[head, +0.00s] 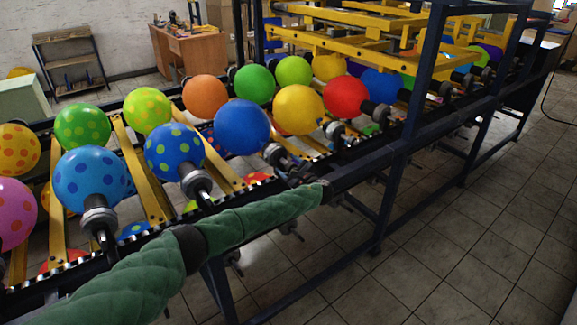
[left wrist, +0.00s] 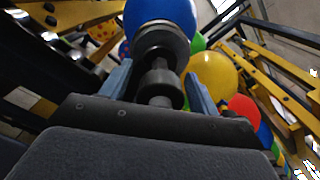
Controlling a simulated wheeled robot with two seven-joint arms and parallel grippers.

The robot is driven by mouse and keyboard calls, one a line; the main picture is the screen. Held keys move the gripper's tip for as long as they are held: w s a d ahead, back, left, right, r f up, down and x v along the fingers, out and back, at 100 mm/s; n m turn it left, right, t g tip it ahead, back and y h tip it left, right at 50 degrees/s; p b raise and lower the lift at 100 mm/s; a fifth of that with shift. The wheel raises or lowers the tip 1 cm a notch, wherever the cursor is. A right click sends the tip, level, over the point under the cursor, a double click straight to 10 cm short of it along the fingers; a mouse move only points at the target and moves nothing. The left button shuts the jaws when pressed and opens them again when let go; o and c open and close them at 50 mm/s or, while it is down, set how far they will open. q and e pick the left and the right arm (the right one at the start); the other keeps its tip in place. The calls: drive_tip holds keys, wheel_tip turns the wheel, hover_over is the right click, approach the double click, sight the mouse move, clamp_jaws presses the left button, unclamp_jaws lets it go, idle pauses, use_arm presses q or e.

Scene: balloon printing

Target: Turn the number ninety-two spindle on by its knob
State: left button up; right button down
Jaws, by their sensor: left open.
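The plain blue balloon (head: 242,126) sits on a dark spindle (head: 276,154) on the near side of the rack. No number is readable, so I cannot tell which spindle is ninety-two. In the left wrist view, the blue balloon (left wrist: 160,12) is on the spindle's wide collar (left wrist: 162,42), with a dark round knob (left wrist: 160,91) below it. My left gripper (left wrist: 158,88) is open, one finger on each side of the knob. A gap shows beside the knob; contact is not clear. In the head view my left gripper (head: 300,171) is dark and small by this spindle. My right gripper is out of view.
A yellow balloon (head: 298,110) and a red balloon (head: 346,97) stand on spindles to the right. A dotted blue balloon (head: 174,151) stands to the left. A dark frame post (head: 412,105) rises at the right. The tiled floor (head: 480,220) on the right is clear.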

use_arm(q)
drive_tip(key=c, duration=1)
drive_tip(key=shift+o, duration=0.2)
drive_tip(key=shift+m+p, duration=0.35)
drive_tip(key=shift+m, duration=0.05)
drive_tip(key=m+p, duration=0.2)
drive_tip(key=shift+r+m, duration=0.1)
drive_tip(key=shift+m, duration=0.3)
drive_tip(key=m+p, duration=0.3)
drive_tip(key=m, duration=0.2)
drive_tip(key=shift+m+p, duration=0.3)
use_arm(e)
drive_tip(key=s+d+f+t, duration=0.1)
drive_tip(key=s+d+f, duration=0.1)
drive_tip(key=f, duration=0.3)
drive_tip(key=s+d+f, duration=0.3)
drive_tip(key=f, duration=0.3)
use_arm(q)
drive_tip(key=m+p, duration=0.4)
drive_tip(key=m, duration=0.2)
drive_tip(key=shift+d, duration=0.1)
drive_tip(key=shift+m+p, duration=0.3)
drive_tip(key=shift+m, duration=0.3)
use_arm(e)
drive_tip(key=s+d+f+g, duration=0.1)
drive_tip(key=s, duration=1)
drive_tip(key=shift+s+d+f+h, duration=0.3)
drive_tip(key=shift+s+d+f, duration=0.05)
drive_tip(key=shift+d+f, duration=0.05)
